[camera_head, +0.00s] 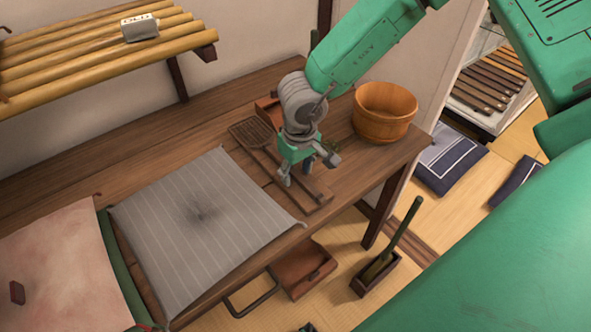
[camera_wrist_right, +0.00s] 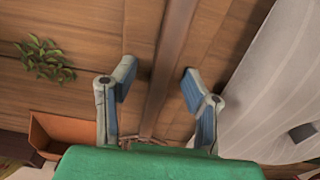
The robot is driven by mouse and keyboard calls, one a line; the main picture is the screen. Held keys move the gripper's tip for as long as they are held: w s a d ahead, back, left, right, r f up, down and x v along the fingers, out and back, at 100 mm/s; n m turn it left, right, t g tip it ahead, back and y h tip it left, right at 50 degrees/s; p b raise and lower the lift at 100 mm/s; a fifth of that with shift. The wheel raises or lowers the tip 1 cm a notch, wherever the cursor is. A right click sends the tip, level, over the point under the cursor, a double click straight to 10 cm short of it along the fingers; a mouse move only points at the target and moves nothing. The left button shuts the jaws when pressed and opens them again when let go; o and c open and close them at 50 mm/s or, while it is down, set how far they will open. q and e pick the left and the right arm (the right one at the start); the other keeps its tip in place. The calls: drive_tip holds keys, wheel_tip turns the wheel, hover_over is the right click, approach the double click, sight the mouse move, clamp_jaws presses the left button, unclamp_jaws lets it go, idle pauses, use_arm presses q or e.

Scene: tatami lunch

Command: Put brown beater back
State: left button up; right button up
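The brown beater (camera_head: 247,133) lies on the wooden table, with its woven head at the back left and its long handle running toward the front right. My right gripper (camera_head: 297,182) is above the handle, pointing down, and hides part of it. In the right wrist view, my right gripper (camera_wrist_right: 160,85) is open, its two blue-padded fingers spread on either side of a long brown strip (camera_wrist_right: 173,50) that looks like the handle. Contact between them cannot be told. My left gripper is not seen.
A wooden tub (camera_head: 384,112) stands right of my gripper, near a small plant (camera_wrist_right: 48,60). A striped grey cushion (camera_head: 200,235) covers the table's left part. A dark box with a green-handled tool (camera_head: 405,225) stands on the floor. A bamboo shelf (camera_head: 90,60) hangs at upper left.

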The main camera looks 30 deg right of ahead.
drive_tip(key=shift+d, duration=0.1)
wheel_tip(320, 180, up, 12)
drive_tip(key=shift+s, duration=0.4)
drive_tip(key=shift+f, duration=0.15)
